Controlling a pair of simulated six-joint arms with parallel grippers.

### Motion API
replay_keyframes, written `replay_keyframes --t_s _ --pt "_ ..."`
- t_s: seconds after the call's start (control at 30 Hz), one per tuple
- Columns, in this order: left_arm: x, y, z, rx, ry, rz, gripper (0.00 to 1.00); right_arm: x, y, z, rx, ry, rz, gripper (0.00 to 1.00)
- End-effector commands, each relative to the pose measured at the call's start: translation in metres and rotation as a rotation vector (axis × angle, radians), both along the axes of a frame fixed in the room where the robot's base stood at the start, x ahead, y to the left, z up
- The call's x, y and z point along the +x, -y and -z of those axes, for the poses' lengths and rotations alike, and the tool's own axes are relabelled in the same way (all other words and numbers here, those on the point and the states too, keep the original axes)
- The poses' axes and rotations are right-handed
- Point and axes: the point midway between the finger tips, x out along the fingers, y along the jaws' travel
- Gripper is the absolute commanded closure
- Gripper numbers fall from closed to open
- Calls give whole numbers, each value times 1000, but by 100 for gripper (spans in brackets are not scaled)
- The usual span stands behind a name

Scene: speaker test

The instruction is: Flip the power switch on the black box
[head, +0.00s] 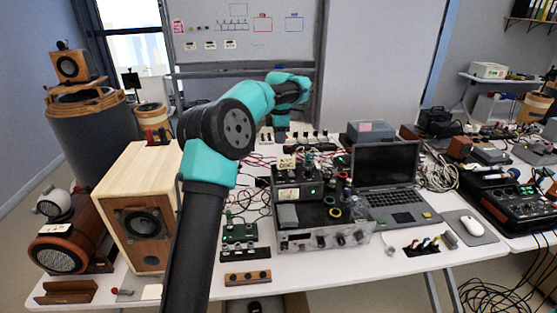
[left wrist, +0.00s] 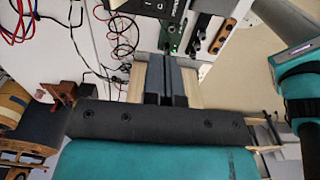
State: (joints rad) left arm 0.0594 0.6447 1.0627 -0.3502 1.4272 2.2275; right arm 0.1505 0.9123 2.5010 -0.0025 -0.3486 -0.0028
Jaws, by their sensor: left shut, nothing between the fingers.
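I cannot make out the power switch's position. My left gripper (head: 281,129) hangs from the teal wrist, above and behind the box in the head view, small and unclear there. In the left wrist view its dark fingers (left wrist: 165,60) are shut together with nothing between them, apart from the box. My right gripper is out of view.
A wooden speaker (head: 125,205) stands left of my left arm. Below the black box is a silver amplifier (head: 325,238). A green circuit board (head: 238,234), a wooden strip with buttons (head: 247,278) and loose cables lie nearby. A laptop (head: 385,165) and mouse (head: 470,225) are at right.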

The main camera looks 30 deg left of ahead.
Motion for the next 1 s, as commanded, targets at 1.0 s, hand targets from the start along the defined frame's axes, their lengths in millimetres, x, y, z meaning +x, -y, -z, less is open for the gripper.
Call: replay_keyframes --t_s 1.0 --pt "7 -19 -24 0 3 -13 100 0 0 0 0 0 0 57"
